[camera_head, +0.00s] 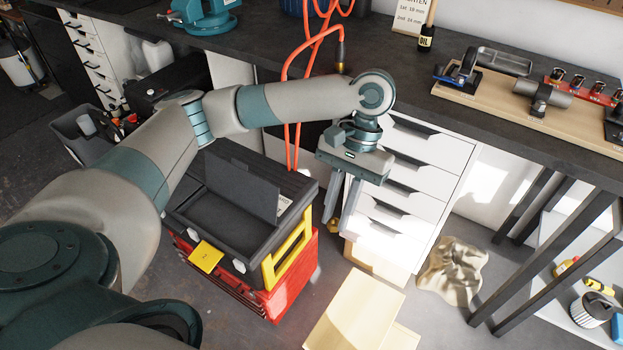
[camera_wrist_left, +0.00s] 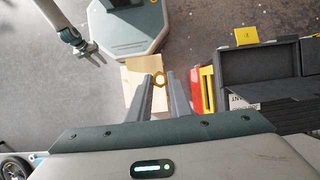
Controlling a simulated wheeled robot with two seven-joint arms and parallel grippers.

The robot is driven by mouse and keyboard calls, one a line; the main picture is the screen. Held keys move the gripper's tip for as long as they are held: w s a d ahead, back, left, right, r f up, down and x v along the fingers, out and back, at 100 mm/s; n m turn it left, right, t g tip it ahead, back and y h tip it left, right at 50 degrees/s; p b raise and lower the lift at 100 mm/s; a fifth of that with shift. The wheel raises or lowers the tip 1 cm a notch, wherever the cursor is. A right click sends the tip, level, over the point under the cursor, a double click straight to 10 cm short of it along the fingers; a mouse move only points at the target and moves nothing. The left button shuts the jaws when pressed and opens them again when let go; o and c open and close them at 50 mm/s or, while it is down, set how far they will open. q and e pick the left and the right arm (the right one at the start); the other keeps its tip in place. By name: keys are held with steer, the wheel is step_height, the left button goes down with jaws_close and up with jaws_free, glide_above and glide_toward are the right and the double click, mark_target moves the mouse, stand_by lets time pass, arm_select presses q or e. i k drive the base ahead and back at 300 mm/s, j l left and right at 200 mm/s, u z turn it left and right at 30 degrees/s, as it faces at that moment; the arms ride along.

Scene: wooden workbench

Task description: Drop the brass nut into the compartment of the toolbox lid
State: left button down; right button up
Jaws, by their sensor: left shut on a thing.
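My left gripper (camera_head: 340,206) points down, shut on the brass nut (camera_head: 333,223), to the right of the toolbox (camera_head: 226,232). In the left wrist view the nut (camera_wrist_left: 158,80), a small yellow ring, is between the fingertips (camera_wrist_left: 160,82). The toolbox has a black top, a yellow handle and a red lower part. A dark lid compartment (camera_head: 208,212) lies open on top with a raised black flap (camera_head: 242,186) beside it. In the left wrist view the toolbox (camera_wrist_left: 262,72) is right of the nut. My right gripper (camera_wrist_left: 88,48) is small at the upper left there.
Cardboard boxes (camera_head: 352,312) lie on the floor below the nut. A white drawer cabinet (camera_head: 418,170) stands close behind my left gripper. Orange hose (camera_head: 291,100) hangs from the workbench (camera_head: 290,55). A beige cloth (camera_head: 455,272) lies on the floor at right.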

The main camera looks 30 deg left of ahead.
mark_target(224, 219)
steer(key=k+j+u, duration=0.1)
steer(key=j+u, duration=0.65)
steer(key=k+j+u, duration=0.1)
steer(key=j+u, duration=0.3)
